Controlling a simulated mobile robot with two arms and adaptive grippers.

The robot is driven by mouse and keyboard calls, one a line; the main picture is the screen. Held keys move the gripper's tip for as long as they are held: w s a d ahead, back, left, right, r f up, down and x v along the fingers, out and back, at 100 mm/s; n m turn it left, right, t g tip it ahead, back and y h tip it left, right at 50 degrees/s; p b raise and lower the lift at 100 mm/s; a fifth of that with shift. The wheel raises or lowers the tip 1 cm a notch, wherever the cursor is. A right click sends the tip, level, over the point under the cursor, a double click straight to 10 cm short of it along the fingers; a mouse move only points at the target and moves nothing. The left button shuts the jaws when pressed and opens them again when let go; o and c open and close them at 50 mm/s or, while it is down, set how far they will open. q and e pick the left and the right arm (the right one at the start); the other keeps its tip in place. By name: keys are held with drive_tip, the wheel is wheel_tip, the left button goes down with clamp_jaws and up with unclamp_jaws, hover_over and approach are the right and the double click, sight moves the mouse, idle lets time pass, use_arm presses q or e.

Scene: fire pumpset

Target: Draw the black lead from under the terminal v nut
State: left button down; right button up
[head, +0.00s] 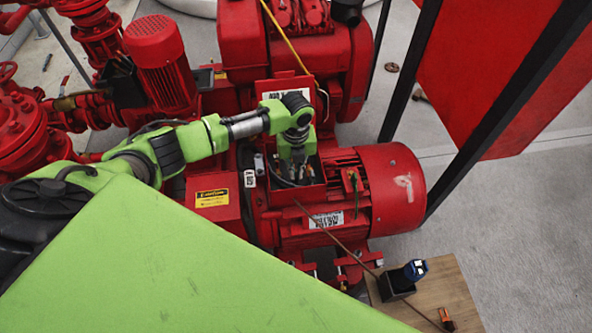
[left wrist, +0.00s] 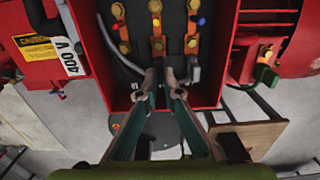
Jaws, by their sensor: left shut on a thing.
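The open red terminal box (head: 313,192) sits on the red motor, and its inside fills the upper middle of the left wrist view (left wrist: 228,50). Three columns of brass nuts stand on a dark plate, with the middle nut (left wrist: 158,43) just beyond my fingertips. My left gripper (head: 298,172) reaches down into the box. In the left wrist view its two fingers (left wrist: 161,76) are close together, shut on what looks like the black lead, mostly hidden between the tips. My right gripper is not in view.
The red motor (head: 392,187) is right of the box. A yellow cable (head: 285,38) runs behind it. A wooden board (head: 455,283) at the lower right bears a black holder (head: 397,285) with a blue item and an orange item (head: 446,319). A red panel (head: 490,75) stands at right.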

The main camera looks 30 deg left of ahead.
use_arm(q)
drive_tip(key=shift+s+d, duration=0.15)
drive_tip(key=shift+s+d+p, duration=0.65)
drive_tip(key=shift+s+p, duration=0.25)
drive_tip(key=shift+p, duration=0.25)
drive_tip(key=shift+r, duration=0.15)
wheel_tip(320, 180, up, 10)
drive_tip(key=p, duration=0.9)
drive_tip(key=shift+p, duration=0.35)
